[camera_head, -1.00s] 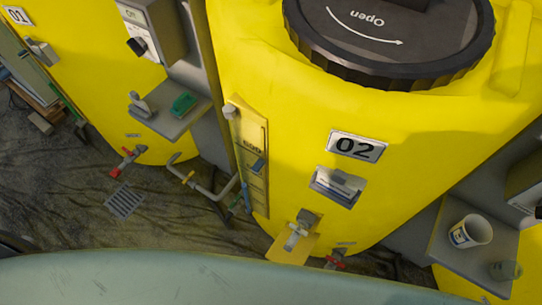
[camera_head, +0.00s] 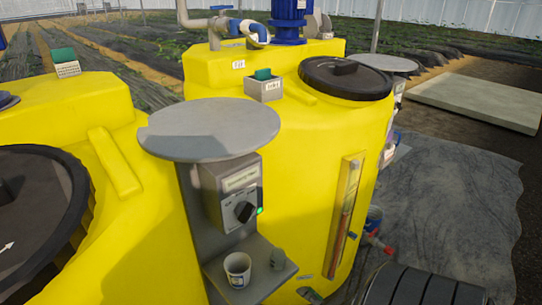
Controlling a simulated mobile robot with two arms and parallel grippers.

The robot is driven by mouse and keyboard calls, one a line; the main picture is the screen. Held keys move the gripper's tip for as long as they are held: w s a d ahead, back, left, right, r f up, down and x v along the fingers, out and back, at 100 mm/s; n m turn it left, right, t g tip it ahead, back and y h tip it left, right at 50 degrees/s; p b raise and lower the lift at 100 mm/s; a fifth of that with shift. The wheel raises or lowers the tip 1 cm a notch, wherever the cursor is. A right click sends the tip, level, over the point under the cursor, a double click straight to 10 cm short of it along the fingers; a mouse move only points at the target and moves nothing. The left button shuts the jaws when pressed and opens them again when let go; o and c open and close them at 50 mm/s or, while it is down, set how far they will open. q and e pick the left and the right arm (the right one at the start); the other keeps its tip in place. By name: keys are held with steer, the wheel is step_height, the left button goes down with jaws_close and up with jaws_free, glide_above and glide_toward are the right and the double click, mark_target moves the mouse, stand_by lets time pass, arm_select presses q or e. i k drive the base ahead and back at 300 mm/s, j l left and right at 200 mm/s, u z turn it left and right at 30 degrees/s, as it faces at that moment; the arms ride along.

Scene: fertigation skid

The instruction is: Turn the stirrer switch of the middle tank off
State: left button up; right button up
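A grey control box (camera_head: 232,195) is fixed to a grey post between two yellow tanks. It has a pale label, too small to read, and a black rotary knob (camera_head: 244,211) that sits tilted. The left yellow tank (camera_head: 140,215) has a black lid cut off by the frame edge. The right yellow tank (camera_head: 325,140) has a whole black lid (camera_head: 345,78). No tank number is visible now, so I cannot tell for certain which tank this switch serves. Neither of my grippers is in view.
A round grey plate (camera_head: 208,130) tops the post. A dark ribbed object (camera_head: 425,288) is at the bottom right. Dark ground sheeting (camera_head: 455,200) lies open at right.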

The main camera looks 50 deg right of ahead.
mark_target(244, 210)
steer(key=z, duration=1.3)
steer(key=k, duration=0.05)
